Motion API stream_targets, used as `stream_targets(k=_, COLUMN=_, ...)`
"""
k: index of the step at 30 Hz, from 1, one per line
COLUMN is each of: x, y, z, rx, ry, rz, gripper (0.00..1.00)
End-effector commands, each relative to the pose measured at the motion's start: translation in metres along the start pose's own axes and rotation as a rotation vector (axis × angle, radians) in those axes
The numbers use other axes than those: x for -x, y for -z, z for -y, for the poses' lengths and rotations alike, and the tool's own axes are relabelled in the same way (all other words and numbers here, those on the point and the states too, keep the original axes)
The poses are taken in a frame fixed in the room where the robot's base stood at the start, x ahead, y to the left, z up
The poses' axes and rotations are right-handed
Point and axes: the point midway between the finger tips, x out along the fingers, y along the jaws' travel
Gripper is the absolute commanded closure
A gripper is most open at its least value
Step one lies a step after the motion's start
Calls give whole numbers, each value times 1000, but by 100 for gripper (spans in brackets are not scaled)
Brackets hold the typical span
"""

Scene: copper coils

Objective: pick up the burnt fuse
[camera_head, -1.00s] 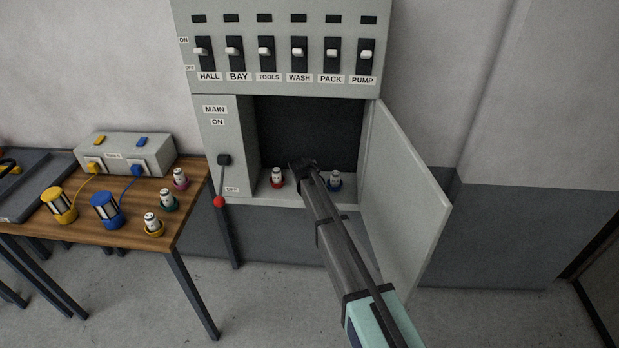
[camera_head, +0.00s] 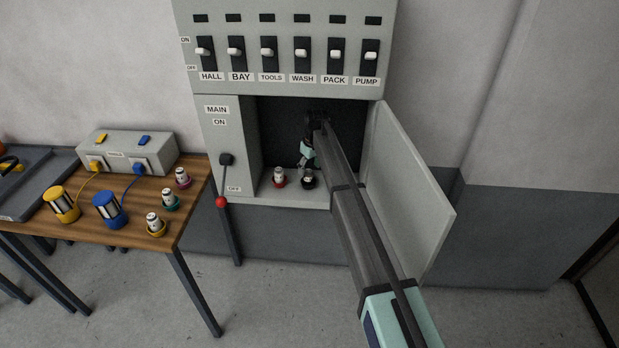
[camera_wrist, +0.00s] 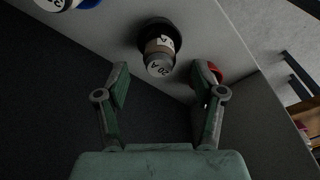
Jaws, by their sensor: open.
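The fuse with a black base (camera_head: 308,180) stands in the open cabinet's lower bay, right of the red-based fuse (camera_head: 279,178). In the wrist view this black-based fuse (camera_wrist: 158,50) shows a "20 A" label and a brownish, discoloured band, so it looks like the burnt one. My gripper (camera_head: 307,162) points down above it in the bay. In the wrist view my gripper (camera_wrist: 162,82) is open and empty, its fingers apart on either side of the fuse's top end. I cannot tell the exact gap in depth.
A blue-based fuse (camera_wrist: 75,3) stands on one side and the red-based fuse (camera_wrist: 215,71) close by my other finger. The cabinet door (camera_head: 410,190) is open at right. The main lever (camera_head: 224,180) is at left. A wooden table (camera_head: 130,215) holds several other fuses.

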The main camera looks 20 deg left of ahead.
Motion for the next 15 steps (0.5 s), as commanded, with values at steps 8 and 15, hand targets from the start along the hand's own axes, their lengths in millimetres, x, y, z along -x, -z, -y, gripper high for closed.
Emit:
stream_targets(k=8, x=-30, y=3, z=-1, rx=-1, ry=0, rz=3, gripper=32)
stream_targets(k=15, x=-49, y=2, z=-1, rx=-1, ry=-1, rz=1, gripper=32)
